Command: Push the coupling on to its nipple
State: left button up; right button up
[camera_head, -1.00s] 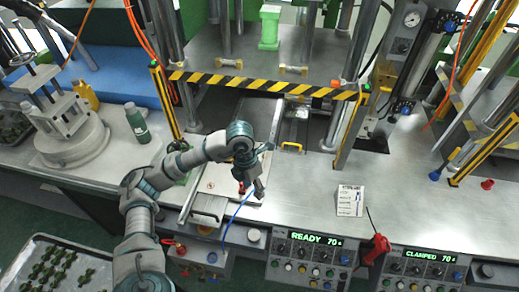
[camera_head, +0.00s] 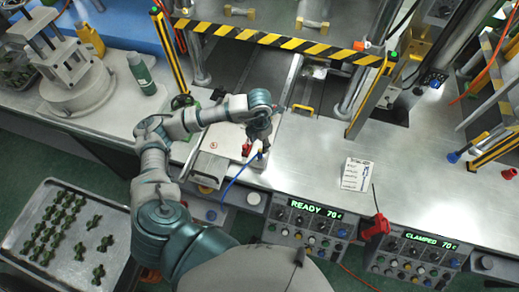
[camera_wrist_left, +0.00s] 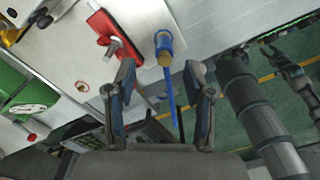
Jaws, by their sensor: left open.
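The coupling (camera_wrist_left: 163,46), a blue ring with a brass-coloured end on a blue hose (camera_wrist_left: 170,95), shows in the left wrist view just beyond and between my left fingertips. The hose runs back between the fingers; it also shows in the head view (camera_head: 233,180). My left gripper (camera_wrist_left: 159,66) is open, and I see no clear contact with the coupling. To its left is a red part (camera_wrist_left: 103,27) with a metal nipple-like stub (camera_wrist_left: 113,47), apart from the coupling. In the head view my left gripper (camera_head: 262,150) is beside the red part (camera_head: 247,148), over the pale plate. My right gripper is not seen.
A striped black-and-yellow bar (camera_head: 270,38) crosses the press behind the arm. Control panels (camera_head: 312,226) line the front edge. A white card (camera_head: 356,174) and a red-handled tool (camera_head: 375,227) are at right. A tray of green parts (camera_head: 62,222) is at lower left.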

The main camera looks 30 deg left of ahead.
aim_at(260, 150)
pick_arm(q)
jog(key=f, duration=0.5)
jog(key=shift+s+d+f, duration=0.1)
jog(key=shift+s+d, duration=0.1)
jog(key=shift+d, duration=0.15)
jog(key=shift+f, duration=0.45)
jog(key=shift+a, duration=0.25)
jog(key=shift+c, duration=0.2)
jog(key=c, duration=0.8)
jog(key=shift+d, duration=0.15)
grip_shut()
